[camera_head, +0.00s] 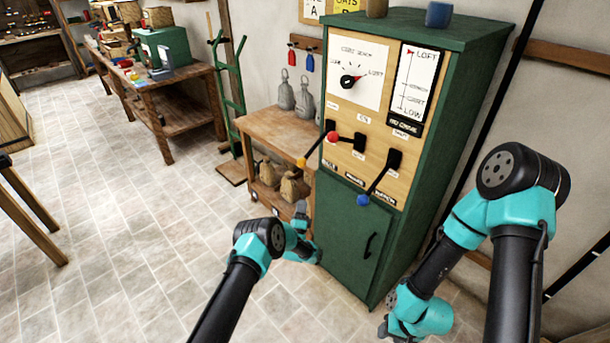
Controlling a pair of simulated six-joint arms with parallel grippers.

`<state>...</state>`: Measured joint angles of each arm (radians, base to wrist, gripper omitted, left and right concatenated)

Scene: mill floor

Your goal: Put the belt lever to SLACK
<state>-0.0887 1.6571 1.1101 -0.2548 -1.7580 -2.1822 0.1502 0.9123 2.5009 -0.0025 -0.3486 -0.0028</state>
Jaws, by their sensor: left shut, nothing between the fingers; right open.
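A green cabinet (345,228) has a light panel with three levers. One lever has an orange knob (301,162) and angles down to the left. One has a red knob (332,137) and points left. One has a blue knob (362,200) and angles down to the left. The lever labels are too small to read, so I cannot tell which is the belt lever or where SLACK is. My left gripper (301,212) is shut and empty, in front of the cabinet's lower left, below the orange knob. My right gripper (384,328) is open, low near the bottom edge, apart from the levers.
A dial (348,82) and a LOFT-to-LOW gauge (413,82) sit above the levers. A door handle (370,245) is on the lower door. A wooden bench (270,128) with grey weights stands left of the cabinet. The tiled floor (130,240) is clear at left.

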